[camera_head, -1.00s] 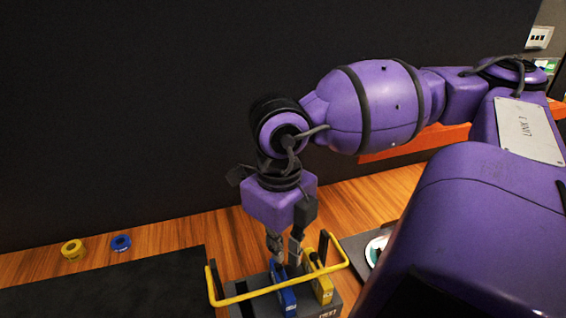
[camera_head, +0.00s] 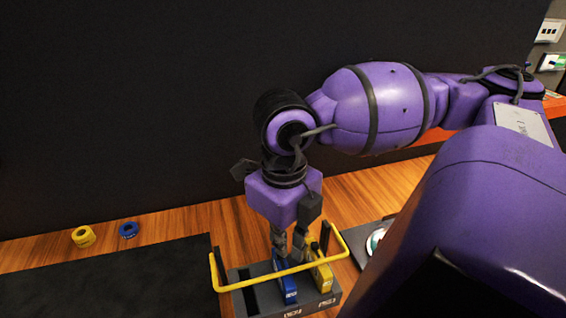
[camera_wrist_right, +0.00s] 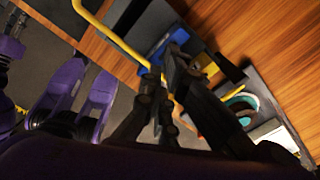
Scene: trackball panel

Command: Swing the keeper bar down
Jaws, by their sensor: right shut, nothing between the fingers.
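The yellow keeper bar (camera_head: 248,284) is a U-shaped rod with its long side crossing in front of and over the dark grey block (camera_head: 313,304). A blue module (camera_head: 287,290) and a yellow module (camera_head: 322,278) stand side by side in the block. My right gripper (camera_head: 288,248) points down behind the bar's long side, close above the modules. It is shut and empty; whether it touches anything is unclear. In the right wrist view, the bar (camera_wrist_right: 112,38) and the blue module (camera_wrist_right: 160,50) show beyond the fingers (camera_wrist_right: 165,75).
A yellow ring (camera_head: 83,236) and a blue ring (camera_head: 129,230) lie on the wooden table (camera_head: 180,222) at the left. A black mat (camera_head: 110,285) covers the front left. A grey panel (camera_head: 358,253) with a round part (camera_head: 375,241) is right of the block. A dark wall stands behind.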

